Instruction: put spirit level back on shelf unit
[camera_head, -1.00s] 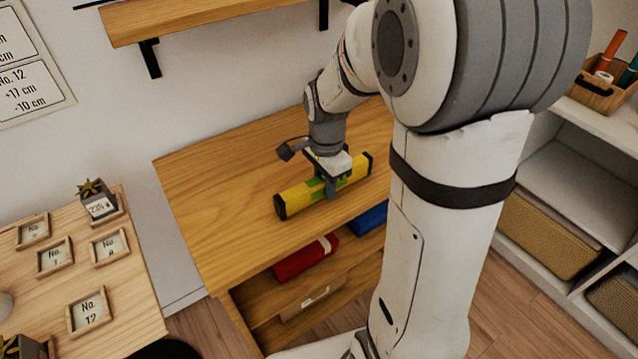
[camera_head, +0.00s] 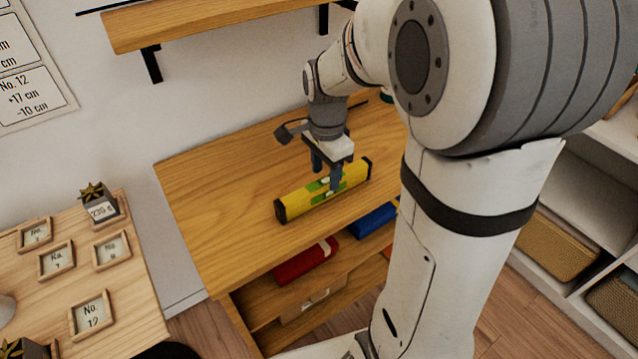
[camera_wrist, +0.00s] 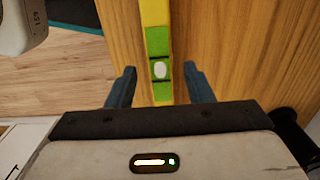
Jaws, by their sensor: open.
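The spirit level (camera_head: 297,200) is a yellow bar with green patches and black end caps. In the wrist view, the level (camera_wrist: 157,45) runs between the two blue-grey fingertips of my gripper (camera_wrist: 156,88), with a gap on each side. Its white vial window faces up.
Red (camera_head: 305,261) and blue (camera_head: 372,221) items lie on the shelf below the top. A small table (camera_head: 140,290) with framed number cards stands at the left. A wall shelf (camera_head: 200,22) hangs above. White shelving (camera_head: 573,190) with baskets stands at the right.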

